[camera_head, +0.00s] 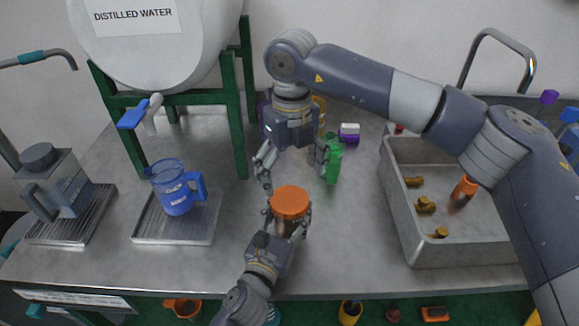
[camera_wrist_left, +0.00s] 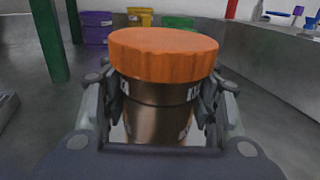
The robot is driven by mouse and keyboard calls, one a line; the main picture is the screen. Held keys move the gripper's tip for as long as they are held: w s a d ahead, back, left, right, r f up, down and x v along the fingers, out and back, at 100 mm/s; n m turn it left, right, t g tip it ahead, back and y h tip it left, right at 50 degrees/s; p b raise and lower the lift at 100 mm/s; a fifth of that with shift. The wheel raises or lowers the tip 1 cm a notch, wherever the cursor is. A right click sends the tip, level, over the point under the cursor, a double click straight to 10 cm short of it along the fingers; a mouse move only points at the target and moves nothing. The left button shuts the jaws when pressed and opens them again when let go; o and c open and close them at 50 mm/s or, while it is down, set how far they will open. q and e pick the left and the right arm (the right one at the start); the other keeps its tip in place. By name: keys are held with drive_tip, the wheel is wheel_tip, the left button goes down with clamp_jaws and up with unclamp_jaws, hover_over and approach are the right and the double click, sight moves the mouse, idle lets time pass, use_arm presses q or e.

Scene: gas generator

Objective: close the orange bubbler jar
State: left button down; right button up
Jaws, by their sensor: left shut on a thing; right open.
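The bubbler jar is a dark brownish cylinder with a bright orange lid (camera_head: 289,202). It stands upright near the middle of the table. In the left wrist view the orange lid (camera_wrist_left: 163,54) sits level on top of the jar body (camera_wrist_left: 158,112); I cannot tell how tightly it is seated. My left gripper (camera_head: 287,224) is shut around the jar body from the front, below the lid, with a finger on each side (camera_wrist_left: 158,108). My right gripper (camera_head: 294,166) is open and empty, pointing down, just behind and above the lid.
A green container (camera_head: 333,160) stands close to the right gripper. A metal sink (camera_head: 409,232) with orange-brown pieces is at right. A blue jug (camera_head: 173,187) on a tray is at left, beside the green stand (camera_head: 232,115) of the distilled water tank. Table between jar and sink is clear.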

sight(290, 198)
drive_tip(key=n, duration=0.5)
drive_tip(key=shift+a+r+n, duration=0.1)
drive_tip(key=shift+r+n, duration=0.15)
drive_tip(key=shift+n, duration=0.05)
drive_tip(key=n, duration=0.6)
drive_tip(key=shift+a+r, duration=0.1)
drive_tip(key=shift+r, duration=0.2)
drive_tip(key=shift+f, duration=0.1)
drive_tip(key=shift+f, duration=3.95)
drive_tip(key=shift+c, duration=0.6)
drive_tip(key=c, duration=1)
